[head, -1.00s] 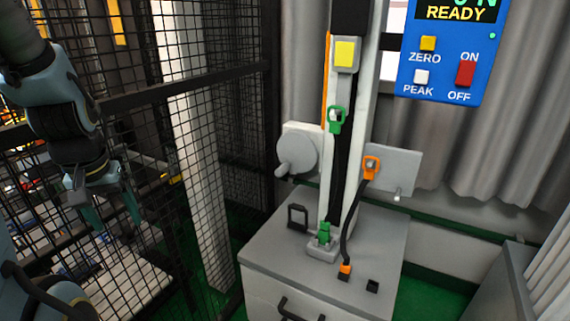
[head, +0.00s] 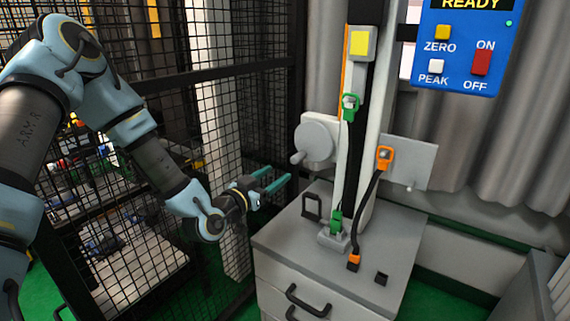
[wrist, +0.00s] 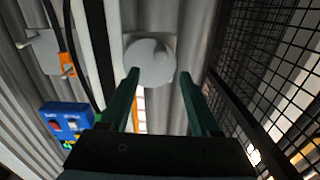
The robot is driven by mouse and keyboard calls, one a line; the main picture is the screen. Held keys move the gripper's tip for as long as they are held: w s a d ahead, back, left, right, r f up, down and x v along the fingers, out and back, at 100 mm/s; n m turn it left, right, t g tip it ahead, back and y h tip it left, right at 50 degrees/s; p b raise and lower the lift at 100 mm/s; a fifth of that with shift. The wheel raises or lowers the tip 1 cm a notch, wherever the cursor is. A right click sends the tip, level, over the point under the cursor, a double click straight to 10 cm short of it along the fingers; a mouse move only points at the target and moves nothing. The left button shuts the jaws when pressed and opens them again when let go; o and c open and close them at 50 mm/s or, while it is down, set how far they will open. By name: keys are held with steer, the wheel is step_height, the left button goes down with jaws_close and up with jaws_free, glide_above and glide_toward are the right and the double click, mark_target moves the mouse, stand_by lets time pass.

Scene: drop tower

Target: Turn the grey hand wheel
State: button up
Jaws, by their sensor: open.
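The grey hand wheel (head: 314,142) is a round disc with a short knob at its lower left, mounted on a pale plate on the left side of the tower column. In the wrist view the wheel (wrist: 148,66) lies ahead, beyond the fingertips and about between them. My gripper (head: 278,180) is open and empty, with two green fingers pointing right, a little left of and below the wheel. In the wrist view my gripper (wrist: 162,80) shows both fingers spread apart, and they do not appear to touch the wheel.
A black mesh fence (head: 250,110) stands close to the left of my gripper. Below is a grey drawer cabinet (head: 290,238) with a black bracket (head: 312,207) on top. An orange connector (head: 384,155) with a cable hangs right of the column. A blue control panel (head: 462,50) is at upper right.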

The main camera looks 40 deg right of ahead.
mark_target(293, 161)
steer(key=p+x, duration=0.3)
steer(key=x, duration=0.6)
steer(key=shift+w+d+r+p, duration=0.1)
steer(key=shift+r+p, duration=0.05)
steer(key=shift+p, duration=0.2)
steer(key=shift+w+d, duration=0.2)
steer(key=shift+d, duration=0.4)
steer(key=shift+c, duration=0.3)
jaws_close()
